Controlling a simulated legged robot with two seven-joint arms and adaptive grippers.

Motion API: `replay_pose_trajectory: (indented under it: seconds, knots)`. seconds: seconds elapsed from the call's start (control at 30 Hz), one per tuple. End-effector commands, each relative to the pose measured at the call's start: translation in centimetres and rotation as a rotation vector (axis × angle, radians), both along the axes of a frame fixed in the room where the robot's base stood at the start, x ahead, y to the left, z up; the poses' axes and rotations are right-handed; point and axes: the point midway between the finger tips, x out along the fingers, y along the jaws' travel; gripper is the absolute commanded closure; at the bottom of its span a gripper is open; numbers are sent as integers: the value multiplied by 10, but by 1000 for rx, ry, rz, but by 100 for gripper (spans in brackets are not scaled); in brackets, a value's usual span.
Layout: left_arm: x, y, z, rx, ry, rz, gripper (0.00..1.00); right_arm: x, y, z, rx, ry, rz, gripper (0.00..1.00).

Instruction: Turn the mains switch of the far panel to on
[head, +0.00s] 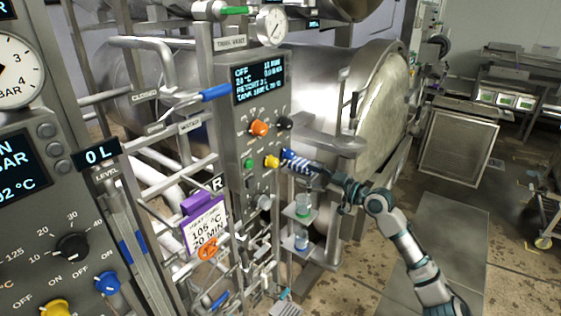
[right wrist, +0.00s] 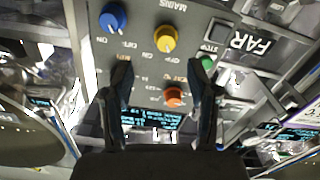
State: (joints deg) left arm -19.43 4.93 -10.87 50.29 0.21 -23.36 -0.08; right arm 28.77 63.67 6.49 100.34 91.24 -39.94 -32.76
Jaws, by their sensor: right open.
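The far panel (head: 236,140) stands at the middle of the head view, with a lit display at its top. Its mains switch is a yellow knob (head: 271,162); in the right wrist view the yellow knob (right wrist: 165,38) sits by the upside-down MAINS label, with ON and OFF marks. Which mark it points to is unclear. My right gripper (head: 303,165) is just right of the yellow knob in the head view. In the right wrist view my right gripper (right wrist: 158,74) is open and empty, its fingers apart, with the yellow knob beyond the tips. My left gripper is out of view.
A blue knob (right wrist: 113,16), a green button (right wrist: 207,62) and an orange knob (right wrist: 173,96) are close by on the panel. A blue-handled lever (head: 215,92) and pipes stand left.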

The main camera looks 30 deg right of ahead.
Motion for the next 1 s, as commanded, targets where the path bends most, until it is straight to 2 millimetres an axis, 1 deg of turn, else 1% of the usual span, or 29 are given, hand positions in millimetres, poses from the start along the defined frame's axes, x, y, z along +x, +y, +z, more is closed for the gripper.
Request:
replay_pose_trajectory:
  seconds: [0.03,0.23,0.3,0.4,0.5,0.63,0.9,0.93,0.97,1.0]
  knots:
    - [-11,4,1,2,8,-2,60,8,6,6,3,-4,3,41]
    - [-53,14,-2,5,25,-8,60,47,25,7,0,-5,4,41]
    - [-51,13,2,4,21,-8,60,61,30,6,2,-3,3,41]
    - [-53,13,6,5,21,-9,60,76,34,4,3,-1,3,41]
    - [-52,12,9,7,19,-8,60,88,36,2,4,0,1,41]
    - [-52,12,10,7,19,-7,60,95,39,0,2,0,1,41]
    - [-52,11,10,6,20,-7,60,96,40,-1,0,0,1,41]
    - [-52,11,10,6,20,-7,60,96,41,0,-1,0,1,43]
    - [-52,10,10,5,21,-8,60,96,41,0,-1,0,1,51]
    - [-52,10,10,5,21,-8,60,96,42,0,-1,0,1,61]
